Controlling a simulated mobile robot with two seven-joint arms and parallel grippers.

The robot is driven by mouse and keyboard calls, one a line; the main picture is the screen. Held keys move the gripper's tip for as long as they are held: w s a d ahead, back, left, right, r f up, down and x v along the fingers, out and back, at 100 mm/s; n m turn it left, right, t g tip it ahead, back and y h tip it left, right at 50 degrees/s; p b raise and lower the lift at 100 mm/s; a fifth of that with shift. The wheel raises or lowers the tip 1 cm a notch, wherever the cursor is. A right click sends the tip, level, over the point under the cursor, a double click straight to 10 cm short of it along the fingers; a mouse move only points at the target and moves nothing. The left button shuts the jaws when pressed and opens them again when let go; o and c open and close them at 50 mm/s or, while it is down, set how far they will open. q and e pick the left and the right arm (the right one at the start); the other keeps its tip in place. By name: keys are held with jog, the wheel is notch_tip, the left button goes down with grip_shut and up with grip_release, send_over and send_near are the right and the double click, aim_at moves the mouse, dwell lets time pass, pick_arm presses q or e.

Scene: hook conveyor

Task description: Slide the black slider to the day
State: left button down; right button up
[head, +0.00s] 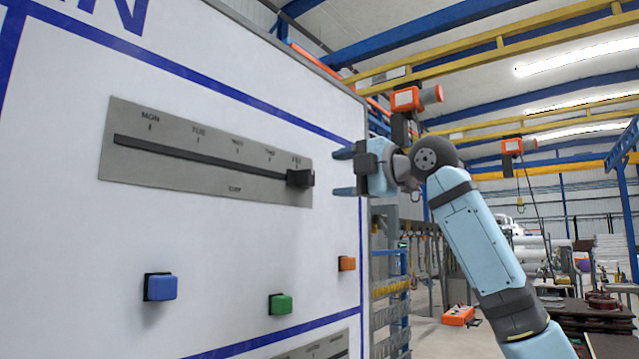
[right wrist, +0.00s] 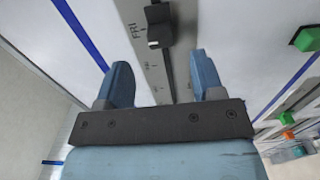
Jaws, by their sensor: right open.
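The black slider knob (head: 300,178) sits at the right end of the dark slot in a grey day scale (head: 200,178) on the white panel, below the last mark. It also shows in the right wrist view (right wrist: 159,26), beside a mark that reads FRI. The scale starts at MON on the left; the middle labels are blurred. My right gripper (head: 341,173) is open and empty, just right of the knob and apart from it. In the right wrist view its two fingers (right wrist: 160,62) stand apart, with the knob beyond their tips. My left gripper is not in view.
Below the scale, a blue button (head: 161,288), a green button (head: 280,304) and an orange button (head: 347,264) stick out from the panel (head: 80,240). Another grey scale (head: 325,346) shows partly at the bottom edge. The space right of the panel opens into the hall.

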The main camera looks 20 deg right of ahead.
jog(key=v, duration=0.5)
jog(key=shift+s+d+b, duration=0.2)
jog(key=shift+s+b, duration=0.1)
jog(key=shift+b, duration=0.05)
